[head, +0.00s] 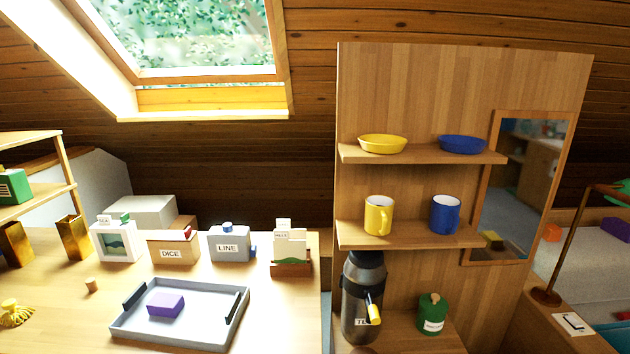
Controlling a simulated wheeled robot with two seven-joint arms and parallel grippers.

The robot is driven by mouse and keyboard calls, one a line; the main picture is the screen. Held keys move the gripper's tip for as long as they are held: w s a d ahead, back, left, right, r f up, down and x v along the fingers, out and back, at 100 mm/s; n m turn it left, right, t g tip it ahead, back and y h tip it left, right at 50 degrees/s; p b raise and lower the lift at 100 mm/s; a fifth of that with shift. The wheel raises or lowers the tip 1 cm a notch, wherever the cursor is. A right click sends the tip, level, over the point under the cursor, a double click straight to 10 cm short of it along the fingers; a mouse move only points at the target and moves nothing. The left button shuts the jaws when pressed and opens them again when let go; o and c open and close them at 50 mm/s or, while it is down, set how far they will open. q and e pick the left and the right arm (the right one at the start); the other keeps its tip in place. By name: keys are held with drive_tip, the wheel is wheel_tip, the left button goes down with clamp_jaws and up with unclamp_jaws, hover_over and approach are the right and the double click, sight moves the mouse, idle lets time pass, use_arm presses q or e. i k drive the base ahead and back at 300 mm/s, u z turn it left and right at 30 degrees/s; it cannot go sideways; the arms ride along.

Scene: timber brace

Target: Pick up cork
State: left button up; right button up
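A small tan cylinder that looks like the cork (91,285) stands on the wooden table, left of the grey tray and apart from it. Neither of my grippers shows in the head view.
The grey tray (213,338) with dark handles holds a purple block (166,305). Behind it stand the DICE box (173,248), LINE box (229,244) and a card holder (290,250). A yellow tasselled object (12,313) lies left. A shelf unit (420,240) stands right. Table around the cork is clear.

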sight(91, 282)
drive_tip(key=u, duration=1.6)
drive_tip(key=k, duration=0.25)
drive_tip(key=u, duration=1.05)
drive_tip(key=k, duration=1.1)
drive_tip(key=u, duration=0.8)
drive_tip(key=i, duration=1.05)
drive_tip(key=z, duration=0.5)
drive_tip(key=i, duration=1.5)
drive_tip(key=z, duration=1.75)
drive_tip(key=i, duration=0.9)
drive_tip(key=z, duration=1.05)
